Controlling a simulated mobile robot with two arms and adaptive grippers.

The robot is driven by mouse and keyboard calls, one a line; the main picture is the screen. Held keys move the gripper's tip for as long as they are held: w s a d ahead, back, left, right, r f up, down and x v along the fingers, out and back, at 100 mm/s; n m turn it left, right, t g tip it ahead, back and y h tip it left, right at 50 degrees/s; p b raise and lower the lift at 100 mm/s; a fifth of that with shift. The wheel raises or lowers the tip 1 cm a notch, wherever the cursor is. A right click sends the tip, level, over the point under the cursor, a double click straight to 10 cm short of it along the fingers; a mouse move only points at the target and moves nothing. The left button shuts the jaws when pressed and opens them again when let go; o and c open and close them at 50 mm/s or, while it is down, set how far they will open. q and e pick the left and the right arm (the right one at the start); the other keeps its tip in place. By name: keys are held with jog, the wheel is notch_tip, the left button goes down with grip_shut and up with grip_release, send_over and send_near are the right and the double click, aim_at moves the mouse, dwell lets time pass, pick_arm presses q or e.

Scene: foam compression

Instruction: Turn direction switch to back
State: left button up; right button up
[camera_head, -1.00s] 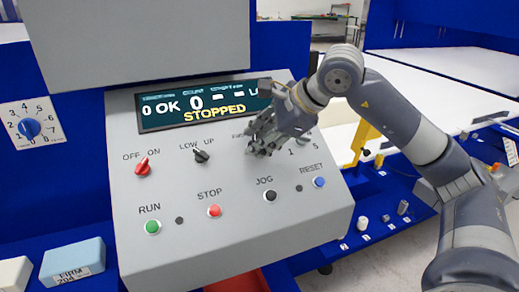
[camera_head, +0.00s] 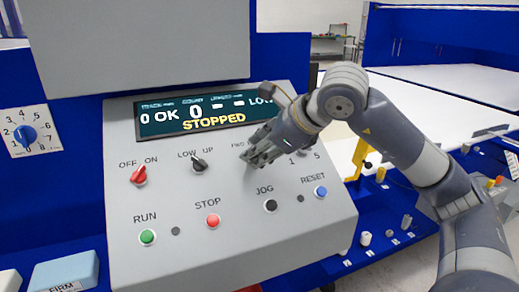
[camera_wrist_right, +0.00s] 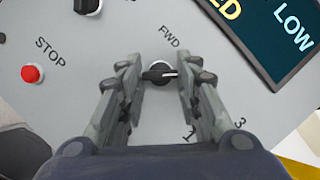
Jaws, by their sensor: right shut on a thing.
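The direction switch (camera_wrist_right: 158,73) is a small black knob with a white pointer mark, on the sloping grey control panel (camera_head: 250,225). In the right wrist view it sits below the FWD label, and its mark points to the right of the picture. My right gripper (camera_head: 252,158) is at the switch and hides most of it in the head view. My left gripper is not in view.
The LOW/UP switch (camera_head: 199,163) and red OFF/ON switch (camera_head: 139,174) lie left of my right gripper. RUN (camera_head: 147,236), STOP (camera_head: 213,221), JOG (camera_head: 270,205) and RESET (camera_head: 321,191) buttons sit below. The display (camera_head: 205,112) above reads STOPPED.

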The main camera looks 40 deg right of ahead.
jog(key=o, duration=1)
jog(key=shift+o, duration=0.2)
jog(key=v, duration=1.2)
jog(key=shift+r, duration=0.1)
